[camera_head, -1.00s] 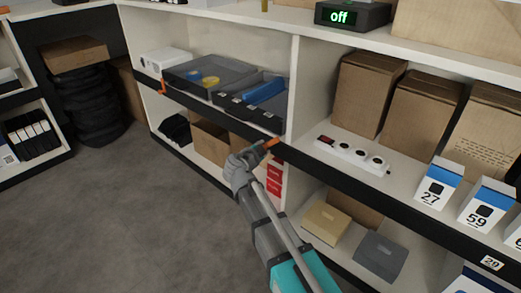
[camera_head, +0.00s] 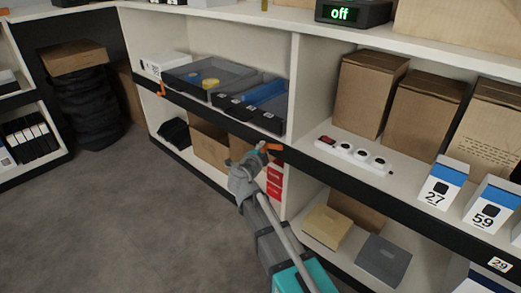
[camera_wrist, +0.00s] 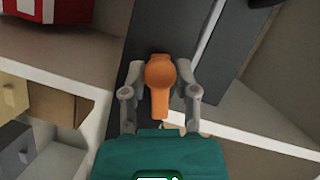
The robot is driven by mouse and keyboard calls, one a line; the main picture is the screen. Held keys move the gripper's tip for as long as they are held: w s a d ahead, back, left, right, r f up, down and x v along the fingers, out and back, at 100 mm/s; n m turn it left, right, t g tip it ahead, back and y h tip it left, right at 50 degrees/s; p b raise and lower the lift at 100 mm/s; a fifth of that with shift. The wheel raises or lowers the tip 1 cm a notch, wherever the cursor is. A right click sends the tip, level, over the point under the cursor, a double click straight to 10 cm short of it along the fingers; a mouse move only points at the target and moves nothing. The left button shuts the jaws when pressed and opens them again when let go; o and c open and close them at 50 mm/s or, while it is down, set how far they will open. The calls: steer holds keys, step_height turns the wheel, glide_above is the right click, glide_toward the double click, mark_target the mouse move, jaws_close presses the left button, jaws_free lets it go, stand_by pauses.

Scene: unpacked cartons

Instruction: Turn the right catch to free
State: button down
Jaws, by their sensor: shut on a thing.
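The right catch is an orange lever (camera_head: 272,146) on the dark front edge of the shelf, below the dark trays. In the wrist view the orange catch (camera_wrist: 160,85) has a round head and a narrow tail, which lies roughly along the dark edge strip. My gripper (camera_head: 262,149) is at the catch, shut on it. In the wrist view my gripper (camera_wrist: 160,78) has one finger on each side of the round head. In the head view my gripper hides part of the catch. A second orange catch (camera_head: 161,89) sits further left on the same edge.
Two dark trays (camera_head: 207,93) stand on the shelf above, with yellow, blue and other items. A white power strip (camera_head: 352,156) and brown cartons (camera_head: 369,95) are to the right. Open floor (camera_head: 120,220) lies at left. A box shows "off" (camera_head: 340,14).

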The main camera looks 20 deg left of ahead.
steer(key=shift+w+a, duration=0.1)
steer(key=shift+a, duration=0.05)
steer(key=shift+c, duration=2.1)
jaws_free()
